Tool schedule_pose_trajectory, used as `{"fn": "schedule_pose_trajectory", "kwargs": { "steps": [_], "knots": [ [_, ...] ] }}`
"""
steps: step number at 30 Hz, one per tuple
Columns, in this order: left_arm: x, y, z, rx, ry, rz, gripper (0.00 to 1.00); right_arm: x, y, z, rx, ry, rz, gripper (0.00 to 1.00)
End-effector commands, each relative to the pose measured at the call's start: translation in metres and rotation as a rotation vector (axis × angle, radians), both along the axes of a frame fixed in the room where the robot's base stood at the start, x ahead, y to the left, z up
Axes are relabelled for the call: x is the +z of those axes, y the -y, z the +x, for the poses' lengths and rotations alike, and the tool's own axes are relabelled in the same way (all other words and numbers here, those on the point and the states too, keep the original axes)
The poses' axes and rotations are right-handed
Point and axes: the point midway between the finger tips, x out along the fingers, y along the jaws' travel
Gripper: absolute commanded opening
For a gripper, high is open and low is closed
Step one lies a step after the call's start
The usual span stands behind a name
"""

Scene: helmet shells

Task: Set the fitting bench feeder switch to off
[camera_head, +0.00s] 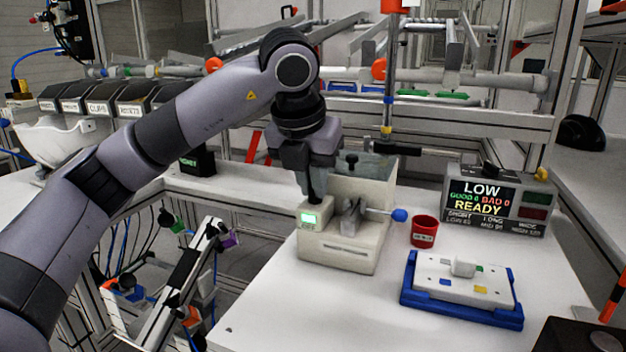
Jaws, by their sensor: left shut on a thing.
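A cream bench unit (345,258) stands on the white bench, with a small green display (309,219) and a side lever ending in a blue ball (400,215). It looks like the feeder, though no label I can read says so. My left gripper (316,198) points down onto its top, just behind the display. Its jaws are shut on a small part there that the fingers hide. I cannot make out a switch or its setting. My right gripper is not in view.
A red cup (424,231) stands right of the unit. A white block with a raised knob sits in a blue tray (462,312) in front. A display box (497,200) reading LOW and READY stands behind. A rail with a post rises at the back. Bare bench lies front left.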

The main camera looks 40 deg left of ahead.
Motion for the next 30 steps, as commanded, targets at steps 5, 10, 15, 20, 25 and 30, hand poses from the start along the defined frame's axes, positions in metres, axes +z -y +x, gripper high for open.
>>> {"fn": "schedule_pose_trajectory", "kwargs": {
  "steps": [5,10,15,20,25,30],
  "knots": [
    [0.000,-0.001,0.000,-0.056,-0.001,-0.001,0.00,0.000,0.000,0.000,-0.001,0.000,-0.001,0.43],
    [0.000,-0.003,0.000,-0.163,0.000,-0.003,0.00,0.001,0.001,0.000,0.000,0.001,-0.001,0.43],
    [0.001,-0.004,0.000,-0.312,-0.001,-0.003,0.00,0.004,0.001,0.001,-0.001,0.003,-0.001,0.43],
    [0.001,-0.006,0.000,-0.463,-0.002,-0.003,0.00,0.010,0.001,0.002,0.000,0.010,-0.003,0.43],
    [0.002,-0.007,0.001,-0.626,0.000,-0.004,0.00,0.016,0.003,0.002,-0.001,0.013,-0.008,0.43],
    [0.003,-0.008,0.002,-0.787,0.000,-0.004,0.00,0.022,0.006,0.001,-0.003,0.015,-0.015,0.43]
  ]
}}
